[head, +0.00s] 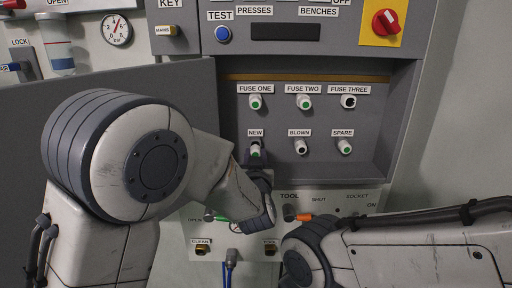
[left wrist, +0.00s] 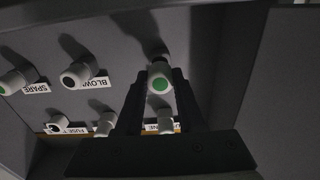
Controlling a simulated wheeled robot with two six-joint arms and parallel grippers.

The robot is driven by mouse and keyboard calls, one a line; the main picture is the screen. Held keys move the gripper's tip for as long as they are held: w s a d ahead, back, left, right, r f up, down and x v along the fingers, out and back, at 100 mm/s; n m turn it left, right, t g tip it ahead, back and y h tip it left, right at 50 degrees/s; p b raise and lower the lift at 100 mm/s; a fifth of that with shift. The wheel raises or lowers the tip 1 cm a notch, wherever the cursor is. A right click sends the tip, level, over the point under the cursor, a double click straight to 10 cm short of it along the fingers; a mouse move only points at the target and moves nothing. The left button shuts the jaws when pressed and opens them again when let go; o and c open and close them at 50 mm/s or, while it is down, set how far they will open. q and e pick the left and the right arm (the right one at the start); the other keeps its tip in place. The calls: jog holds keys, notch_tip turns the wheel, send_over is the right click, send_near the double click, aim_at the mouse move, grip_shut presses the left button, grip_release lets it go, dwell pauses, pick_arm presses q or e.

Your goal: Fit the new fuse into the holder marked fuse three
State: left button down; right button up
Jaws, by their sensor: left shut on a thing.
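The new fuse (head: 256,150), white with a green end, is at the place labelled NEW. My left gripper (head: 257,160) is shut on it. In the left wrist view the new fuse (left wrist: 159,80) sits between the two dark fingers, its green end facing the camera. I cannot tell whether its far end is still seated in the panel.
Green-ended fuses sit at fuse one (head: 255,102) and fuse two (head: 304,102). The blown fuse (head: 300,147), dark-ended, and the spare fuse (head: 345,147) stand to the right of NEW. The recess front is clear toward fuse three.

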pick_arm(q)
jog(key=shift+s, duration=1.6)
jog(key=shift+s, duration=2)
